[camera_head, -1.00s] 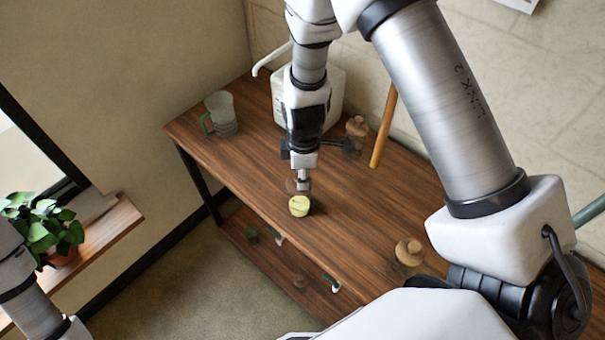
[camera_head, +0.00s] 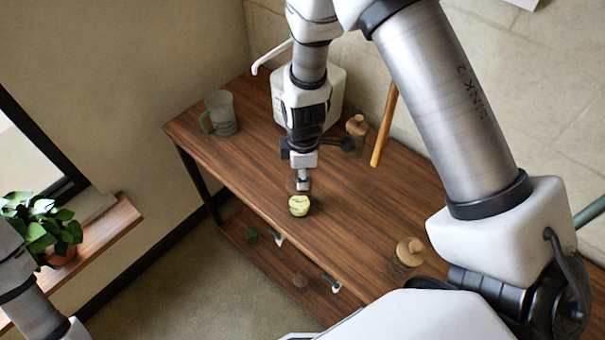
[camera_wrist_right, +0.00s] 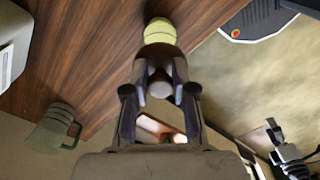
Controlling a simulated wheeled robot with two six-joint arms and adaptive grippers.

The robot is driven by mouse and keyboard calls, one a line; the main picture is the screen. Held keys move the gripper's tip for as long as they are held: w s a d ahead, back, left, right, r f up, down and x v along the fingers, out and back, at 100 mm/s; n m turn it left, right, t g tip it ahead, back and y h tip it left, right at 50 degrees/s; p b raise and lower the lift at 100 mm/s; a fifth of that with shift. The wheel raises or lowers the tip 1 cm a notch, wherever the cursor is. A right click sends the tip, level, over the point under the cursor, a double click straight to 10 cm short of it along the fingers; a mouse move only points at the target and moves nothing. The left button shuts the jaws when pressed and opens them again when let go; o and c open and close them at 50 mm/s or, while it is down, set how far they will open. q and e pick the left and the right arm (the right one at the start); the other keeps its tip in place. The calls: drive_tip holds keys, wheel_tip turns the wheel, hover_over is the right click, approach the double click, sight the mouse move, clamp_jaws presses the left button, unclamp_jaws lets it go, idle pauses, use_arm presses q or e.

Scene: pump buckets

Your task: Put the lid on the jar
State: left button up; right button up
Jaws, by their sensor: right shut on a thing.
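My right gripper (camera_head: 303,184) reaches down over the front part of the wooden table. It is shut on a small brownish, see-through piece with a knob, which looks like the lid (camera_head: 291,186). In the right wrist view the lid (camera_wrist_right: 158,52) shows between the fingers, its pale knob end toward the camera. A small yellow-green round thing (camera_head: 299,206), perhaps the jar, stands right by the lid. It also shows beyond the lid in the right wrist view (camera_wrist_right: 160,32). I cannot tell whether the two touch. My left gripper is not in view.
The wooden table (camera_head: 240,165) holds a grey mug with a green handle (camera_head: 221,113) and a white pump container (camera_head: 336,95) at the back. Glass jars with wooden stoppers (camera_head: 356,126) (camera_head: 409,251) stand to the right. A lower shelf holds small items. The table's front edge is close.

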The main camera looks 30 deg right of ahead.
idle(0.6)
idle(0.3)
drive_tip(key=o, duration=1.5)
drive_tip(key=shift+r+p, duration=2.55)
drive_tip(key=shift+r, duration=0.95)
clamp_jaws()
drive_tip(key=shift+f, duration=0.25)
